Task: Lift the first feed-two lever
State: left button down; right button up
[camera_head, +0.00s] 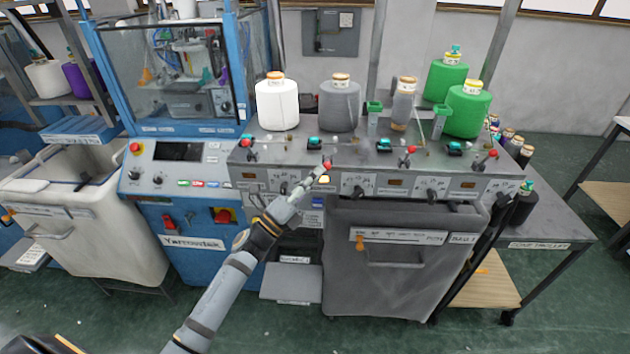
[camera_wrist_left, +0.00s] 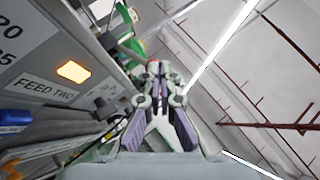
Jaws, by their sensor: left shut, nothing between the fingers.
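A small lever with a red knob (camera_head: 327,165) stands on the front of the grey feed unit, above a lit amber lamp (camera_head: 325,179). My left gripper (camera_head: 318,175) is at this lever, its fingertips just below and beside the knob. I cannot tell if they touch it. The gripper is shut with nothing held. In the left wrist view the gripper (camera_wrist_left: 160,75) points up along the panel, and the lit lamp (camera_wrist_left: 73,71) and the FEED TWO label (camera_wrist_left: 45,88) are on its left. The lever is not clear there. My right gripper is not in view.
Similar red-knobbed levers stand at the left (camera_head: 246,142) and right (camera_head: 409,151). Yarn cones stand on top: white (camera_head: 277,106), grey (camera_head: 340,106) and green (camera_head: 467,110). A grey bin (camera_head: 390,280) stands below the panel. A blue machine (camera_head: 190,235) is at left.

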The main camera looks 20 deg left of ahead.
pick_arm(q)
jog(key=r, duration=0.1)
jog(key=w+r, duration=0.1)
jog(key=r, duration=0.1)
jog(key=w+r, duration=0.1)
jog(key=r, duration=0.1)
jog(key=shift+w+a+r, duration=0.1)
jog(key=shift+w+a, duration=0.15)
jog(key=shift+a, duration=0.1)
dwell(0.5)
dwell(0.8)
